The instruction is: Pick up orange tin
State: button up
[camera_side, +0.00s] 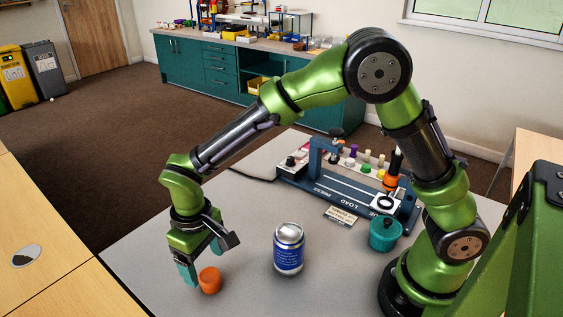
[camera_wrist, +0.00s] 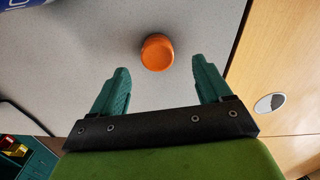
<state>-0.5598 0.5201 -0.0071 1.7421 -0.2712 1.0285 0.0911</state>
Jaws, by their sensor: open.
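The orange tin (camera_side: 210,281) is small and round and stands on the grey table near its front left edge. In the wrist view the orange tin (camera_wrist: 157,52) lies just beyond the fingertips, roughly centred between them. My gripper (camera_side: 203,268) is low over the table beside the tin, pointing down. In the wrist view my gripper (camera_wrist: 161,68) has its two teal fingers spread apart with nothing between them. I cannot tell whether a finger touches the tin.
A blue and silver can (camera_side: 289,250) stands right of the tin. A teal pot (camera_side: 384,234) stands further right. A blue press rig (camera_side: 335,185) with small coloured pieces is at the back of the grey table (camera_side: 240,295). A wooden table (camera_side: 40,235) adjoins at left.

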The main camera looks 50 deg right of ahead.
aim_at(208, 274)
jog(key=shift+w+d+f, duration=0.1)
jog(key=shift+f, duration=1.45)
jog(key=shift+w+d+f, duration=0.1)
jog(key=shift+f, duration=1.45)
jog(key=shift+c, duration=0.3)
